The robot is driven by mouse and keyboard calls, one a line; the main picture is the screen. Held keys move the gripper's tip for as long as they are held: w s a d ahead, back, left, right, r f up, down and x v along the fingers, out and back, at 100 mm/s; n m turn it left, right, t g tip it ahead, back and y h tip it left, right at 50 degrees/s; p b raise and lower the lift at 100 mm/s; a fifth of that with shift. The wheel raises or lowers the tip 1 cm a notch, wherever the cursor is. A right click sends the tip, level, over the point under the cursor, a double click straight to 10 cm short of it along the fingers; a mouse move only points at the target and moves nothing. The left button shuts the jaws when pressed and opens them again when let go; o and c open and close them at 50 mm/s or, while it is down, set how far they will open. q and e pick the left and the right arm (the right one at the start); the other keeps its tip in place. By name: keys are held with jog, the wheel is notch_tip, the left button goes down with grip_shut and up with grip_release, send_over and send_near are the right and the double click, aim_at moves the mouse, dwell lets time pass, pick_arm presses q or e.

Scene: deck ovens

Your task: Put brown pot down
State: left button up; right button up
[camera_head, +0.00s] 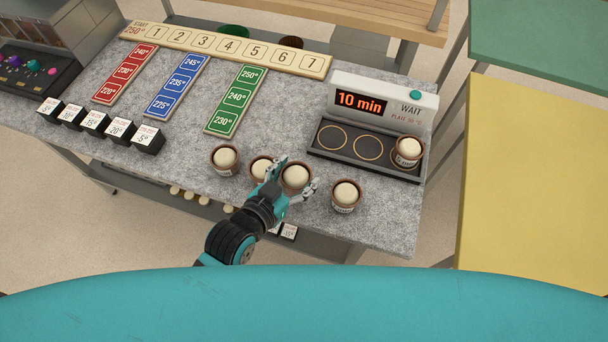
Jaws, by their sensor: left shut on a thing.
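My left gripper (291,179) comes up from below and is shut on a brown pot (296,179) with pale dough in it. The pot is upright over the front part of the grey speckled counter (190,140); I cannot tell whether its base touches the counter. Similar brown pots stand to its left (225,160) and right (346,196), and another (262,167) is close beside the gripper's left finger, partly hidden. One more brown pot (408,152) sits on the right spot of the black timer plate (350,153). My right gripper is not in view.
The timer box (383,104) reads "10 min" and "WAIT". Two ringed spots on its plate are empty. Coloured temperature strips (237,100), a numbered board (230,48) and several black cubes (95,122) occupy the counter's left and back. A yellow surface (540,190) stands at right.

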aim_at(304, 181)
pick_arm(q)
jog(key=shift+w+d, duration=0.4)
jog(key=shift+d, duration=0.25)
jog(key=f, duration=0.3)
jog(key=shift+w+d+p, duration=0.15)
jog(key=shift+d+p, duration=0.15)
jog(key=shift+f, duration=0.35)
jog(key=shift+f, duration=0.1)
jog(key=o, duration=1)
jog(key=shift+o, duration=0.2)
jog(key=b+v, duration=0.1)
jog(key=v, duration=1.1)
